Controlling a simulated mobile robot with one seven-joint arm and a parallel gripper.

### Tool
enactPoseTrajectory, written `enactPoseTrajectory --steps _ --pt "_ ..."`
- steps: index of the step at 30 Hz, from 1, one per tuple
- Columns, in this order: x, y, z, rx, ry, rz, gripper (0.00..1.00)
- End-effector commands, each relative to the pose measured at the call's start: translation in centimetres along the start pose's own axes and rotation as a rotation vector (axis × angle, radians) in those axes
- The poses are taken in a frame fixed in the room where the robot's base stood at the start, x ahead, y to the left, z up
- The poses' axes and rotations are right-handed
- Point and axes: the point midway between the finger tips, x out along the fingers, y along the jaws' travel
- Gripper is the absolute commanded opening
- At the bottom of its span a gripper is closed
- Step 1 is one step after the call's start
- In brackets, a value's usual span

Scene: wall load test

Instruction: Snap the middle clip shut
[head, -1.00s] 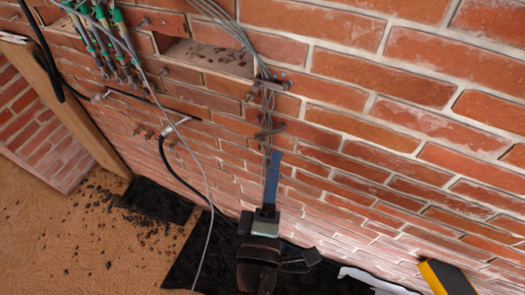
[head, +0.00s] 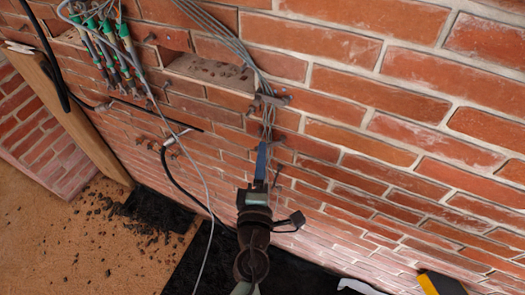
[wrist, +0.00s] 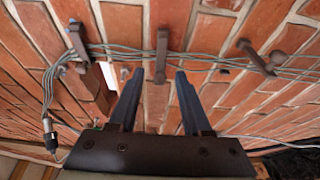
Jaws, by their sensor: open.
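A bundle of grey cables (wrist: 205,56) runs across the brick wall under several small brown metal clips. In the wrist view the middle clip (wrist: 162,48) stands across the cables just beyond my fingertips, in line with the gap between them. Another clip (wrist: 77,42) is to its left and a tilted one (wrist: 253,56) to its right. I cannot tell whether the middle clip's latch is open or shut. My gripper (wrist: 160,74) has two blue fingers, apart and empty. In the head view my gripper (head: 262,148) hides part of the bundle, below an upper clip (head: 272,99).
Green-topped connectors (head: 103,32) and an open recess (head: 208,70) are at the upper left of the wall. A black hose on a bracket (head: 170,143) hangs left of my arm. A yellow-and-black object (head: 440,284) lies at the lower right. The wall at right is clear.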

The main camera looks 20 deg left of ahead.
Motion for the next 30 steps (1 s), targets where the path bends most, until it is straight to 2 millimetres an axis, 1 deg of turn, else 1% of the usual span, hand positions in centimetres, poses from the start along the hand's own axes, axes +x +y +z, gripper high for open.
enactPoseTrajectory --steps 1,6,15,16,17,21,24,30 --pt "0.6 0.0 0.0 0.0 0.0 0.001 0.49" --pt "1.6 0.0 0.0 0.001 -0.001 0.0 0.49" --pt "1.8 0.0 0.0 0.001 -0.001 -0.001 0.49" --pt "1.7 0.0 0.0 0.001 -0.001 -0.001 0.47" --pt "1.7 0.0 0.0 0.001 -0.001 -0.001 0.42" --pt "1.7 0.0 0.0 0.001 -0.001 0.0 0.16" --pt "1.7 0.0 0.0 0.001 -0.001 0.0 0.0" --pt "1.7 0.0 0.0 0.001 -0.001 0.0 0.0"
